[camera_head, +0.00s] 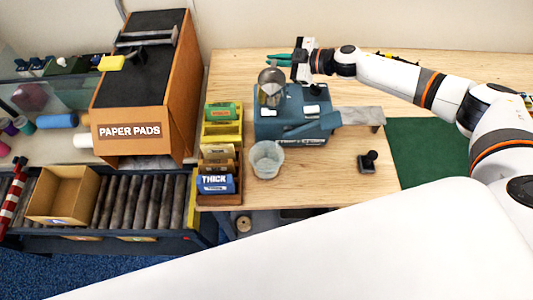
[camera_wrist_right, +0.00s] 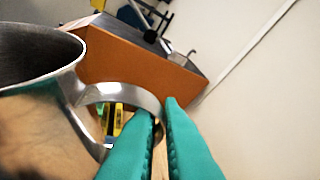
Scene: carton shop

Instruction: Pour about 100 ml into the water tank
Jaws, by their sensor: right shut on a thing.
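My right gripper (camera_head: 280,60) is at the back of the table, its teal fingers shut on the handle of a metal jug (camera_head: 271,86). In the right wrist view the fingers (camera_wrist_right: 164,112) close around the jug's curved handle (camera_wrist_right: 128,92), and the jug's open rim (camera_wrist_right: 62,50) shows at left. The jug is over the left rear part of a blue machine (camera_head: 292,112) with white and black parts on top. I cannot tell which part of the machine is the water tank, or whether liquid is flowing. My left gripper is out of view.
A translucent grey bucket (camera_head: 266,159) stands in front of the machine. A green mat (camera_head: 430,150) lies farther right. The paper pads cabinet (camera_head: 180,90) rises at left.

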